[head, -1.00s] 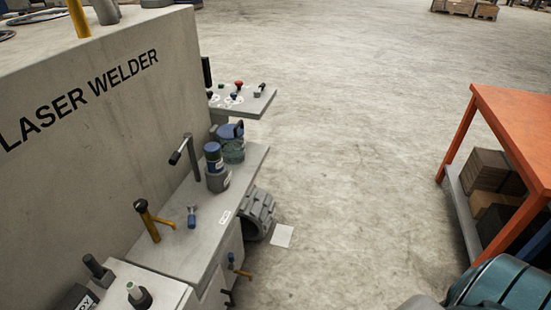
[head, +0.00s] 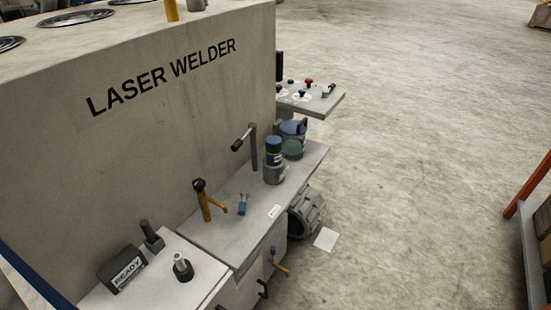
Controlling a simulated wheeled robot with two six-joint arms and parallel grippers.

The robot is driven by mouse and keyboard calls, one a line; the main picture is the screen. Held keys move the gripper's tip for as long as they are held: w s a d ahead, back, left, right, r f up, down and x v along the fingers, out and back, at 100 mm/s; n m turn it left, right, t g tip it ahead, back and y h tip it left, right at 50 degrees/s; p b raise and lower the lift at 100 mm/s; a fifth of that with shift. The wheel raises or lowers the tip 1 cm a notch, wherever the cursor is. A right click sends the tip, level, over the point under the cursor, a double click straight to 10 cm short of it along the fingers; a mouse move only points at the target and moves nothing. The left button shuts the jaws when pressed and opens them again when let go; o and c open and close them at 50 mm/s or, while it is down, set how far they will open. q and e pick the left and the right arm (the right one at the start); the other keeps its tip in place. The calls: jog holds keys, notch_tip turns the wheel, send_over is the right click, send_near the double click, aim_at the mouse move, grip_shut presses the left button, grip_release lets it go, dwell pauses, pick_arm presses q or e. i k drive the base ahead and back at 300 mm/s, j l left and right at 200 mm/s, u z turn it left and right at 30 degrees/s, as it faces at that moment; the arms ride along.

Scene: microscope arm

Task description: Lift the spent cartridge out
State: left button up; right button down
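A cylinder with a dark blue top and a pale label band (head: 273,153), which may be the spent cartridge, stands upright in a grey round holder (head: 274,175) on the welder's side shelf (head: 240,232). A wider dark blue and teal canister (head: 293,141) is just behind it to the right. I cannot tell from the labels which one is spent. A dark crank handle (head: 253,146) rises beside the holder on the left. Neither of my grippers is in view.
The large grey laser welder (head: 170,110) fills the left. A yellow lever (head: 204,201) and a small blue valve (head: 242,204) stand on the shelf. A READY box (head: 123,270) is at the front. A grey ribbed drum (head: 307,210) is beside the shelf. Floor (head: 430,150) to the right is open.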

aim_at(273, 143)
jog(key=i+l, duration=0.25)
jog(key=i+l+u, duration=0.1)
jog(key=l, duration=0.4)
jog(key=i+l, duration=0.35)
jog(key=i+l+u, duration=0.1)
jog(key=l, duration=0.35)
jog(key=i, duration=0.1)
